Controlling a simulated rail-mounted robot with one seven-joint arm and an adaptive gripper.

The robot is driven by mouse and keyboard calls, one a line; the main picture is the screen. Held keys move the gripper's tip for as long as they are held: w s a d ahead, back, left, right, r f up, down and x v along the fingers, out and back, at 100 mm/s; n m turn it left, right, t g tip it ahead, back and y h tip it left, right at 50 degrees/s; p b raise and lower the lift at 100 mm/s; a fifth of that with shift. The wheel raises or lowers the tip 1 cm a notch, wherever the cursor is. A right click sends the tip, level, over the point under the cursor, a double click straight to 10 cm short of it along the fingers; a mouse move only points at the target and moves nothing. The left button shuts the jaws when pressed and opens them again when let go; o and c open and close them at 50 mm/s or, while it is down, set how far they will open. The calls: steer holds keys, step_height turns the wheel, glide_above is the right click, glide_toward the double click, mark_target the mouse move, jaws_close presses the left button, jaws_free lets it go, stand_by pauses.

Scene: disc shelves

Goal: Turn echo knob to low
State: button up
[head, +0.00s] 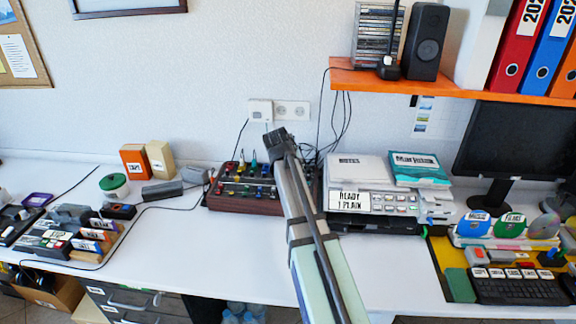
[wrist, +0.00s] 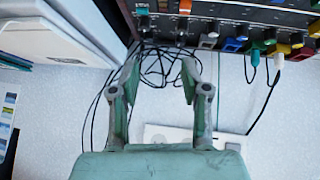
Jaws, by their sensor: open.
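The dark mixer panel (head: 243,188) with a wood-coloured front sits on the white desk, left of my arm in the head view. In the wrist view the panel (wrist: 230,14) fills the top right, with rows of coloured knobs and plugs. No label can be read, so I cannot tell which knob is echo or how it is set. My gripper (wrist: 160,62) is open and empty, its fingertips apart from the panel, just below its edge in the wrist view. In the head view my gripper (head: 275,140) is raised near the wall; its fingers are hard to make out there.
A printer (head: 372,200) with papers and a teal book (head: 418,169) stands close right of my arm. Loose black cables (wrist: 158,68) hang behind the fingers. A wall socket (head: 292,110) and an orange shelf (head: 450,88) are beyond.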

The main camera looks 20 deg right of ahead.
steer(key=shift+m+t, duration=0.4)
steer(key=shift+t, duration=0.5)
steer(key=w+x, duration=0.1)
steer(key=x, duration=0.5)
steer(key=a+p+x, duration=0.1)
steer(key=x, duration=0.4)
steer(key=w+a+r+p+x, duration=0.1)
steer(key=x, duration=0.5)
steer(key=shift+w+d+f, duration=0.1)
steer(key=shift+w+d, duration=0.05)
steer(key=shift+w, duration=0.4)
jaws_close()
